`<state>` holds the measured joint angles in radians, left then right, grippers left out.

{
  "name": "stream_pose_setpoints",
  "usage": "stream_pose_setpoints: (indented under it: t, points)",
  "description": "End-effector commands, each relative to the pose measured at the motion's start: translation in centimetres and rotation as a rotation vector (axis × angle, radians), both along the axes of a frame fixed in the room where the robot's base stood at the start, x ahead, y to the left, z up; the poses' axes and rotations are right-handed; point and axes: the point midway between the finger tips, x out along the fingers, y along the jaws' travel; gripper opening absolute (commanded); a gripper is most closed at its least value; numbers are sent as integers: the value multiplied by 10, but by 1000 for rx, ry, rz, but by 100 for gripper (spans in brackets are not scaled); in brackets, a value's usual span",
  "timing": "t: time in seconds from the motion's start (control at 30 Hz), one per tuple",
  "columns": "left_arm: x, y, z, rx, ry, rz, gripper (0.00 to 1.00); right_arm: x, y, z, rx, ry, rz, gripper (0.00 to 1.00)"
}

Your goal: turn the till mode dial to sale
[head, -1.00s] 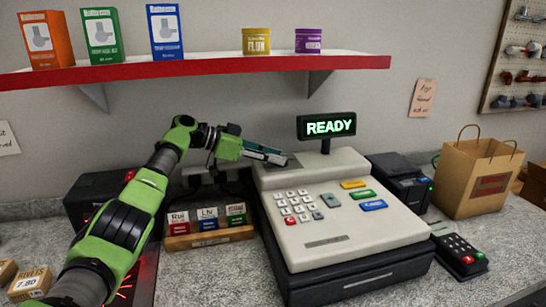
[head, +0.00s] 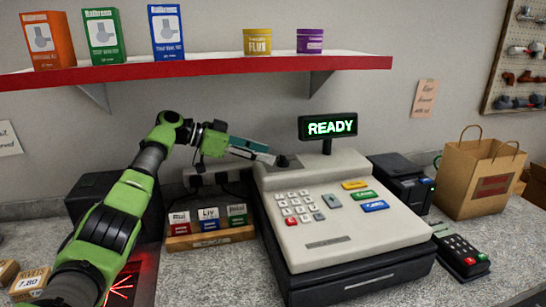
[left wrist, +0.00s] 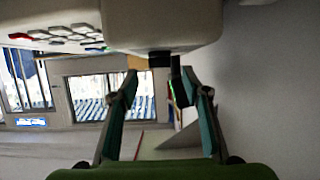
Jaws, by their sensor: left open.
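The till (head: 345,225) is a pale cash register on a dark drawer base. Its raised display (head: 328,127) reads READY. The mode dial (head: 283,161) is a small dark knob at the left of the till's upper ledge. My left gripper (head: 268,156) is open, just left of the dial, with its fingers pointing right towards it. In the left wrist view, a dark knob-like part (left wrist: 160,59) shows beyond and between the spread fingertips (left wrist: 160,80), apparently with nothing gripped. The dial's markings and setting are too small to read. My right gripper is not in view.
A red-edged shelf (head: 210,70) with boxes and tins hangs above the arm. A rack of small labelled boxes (head: 210,236) stands left of the till. A dark printer (head: 402,180), card terminal (head: 460,255) and paper bag (head: 480,180) are on the right.

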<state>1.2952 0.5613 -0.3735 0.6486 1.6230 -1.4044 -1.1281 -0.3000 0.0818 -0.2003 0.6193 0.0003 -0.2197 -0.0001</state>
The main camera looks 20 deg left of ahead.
Motion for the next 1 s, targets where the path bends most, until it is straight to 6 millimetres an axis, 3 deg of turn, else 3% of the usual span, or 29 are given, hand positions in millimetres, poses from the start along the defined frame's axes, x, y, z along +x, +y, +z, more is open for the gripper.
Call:
stream_pose_setpoints:
  t: [0.2, 0.4, 1.0]
  points:
    - [-24, 37, 17, 2, 0, 2, 43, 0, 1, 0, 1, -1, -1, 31]
    - [-37, 55, 27, 2, 1, 1, 43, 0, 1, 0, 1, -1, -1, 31]
    - [-40, 59, 29, 2, 2, -1, 43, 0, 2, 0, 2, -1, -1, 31]
